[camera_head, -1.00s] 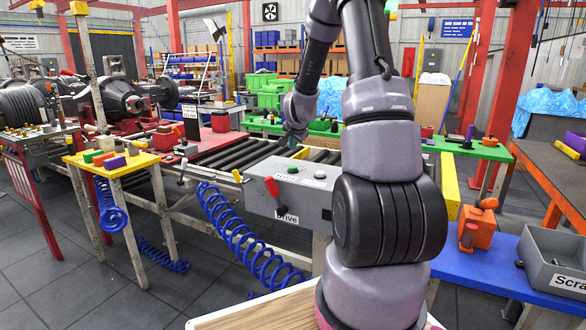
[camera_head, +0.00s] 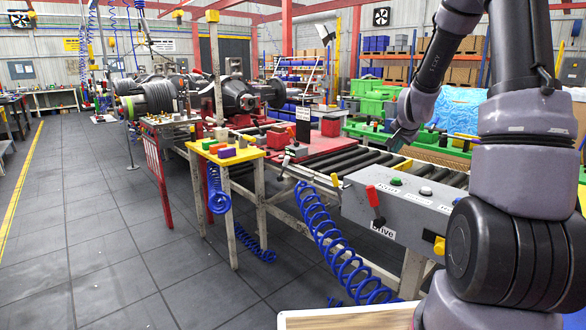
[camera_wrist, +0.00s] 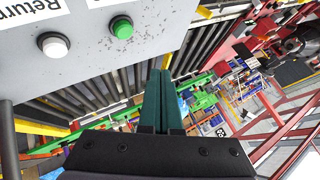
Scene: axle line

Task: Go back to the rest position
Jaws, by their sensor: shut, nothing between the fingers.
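My gripper (camera_head: 394,141) is at the end of my folded arm at the right of the head view, over the roller conveyor and just beyond the grey control box (camera_head: 400,211). In the wrist view its two teal fingers (camera_wrist: 160,74) are together with nothing between them. The box also fills the upper left of the wrist view (camera_wrist: 90,30), with a white button and a green button on its face. The fingers look apart from the box.
A yellow-topped stand (camera_head: 245,157) with coloured blocks is left of the conveyor (camera_head: 345,160). A blue coiled hose (camera_head: 335,250) hangs before the conveyor. A red lever (camera_head: 374,205) stands out from the box. The tiled floor (camera_head: 90,230) at left is clear.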

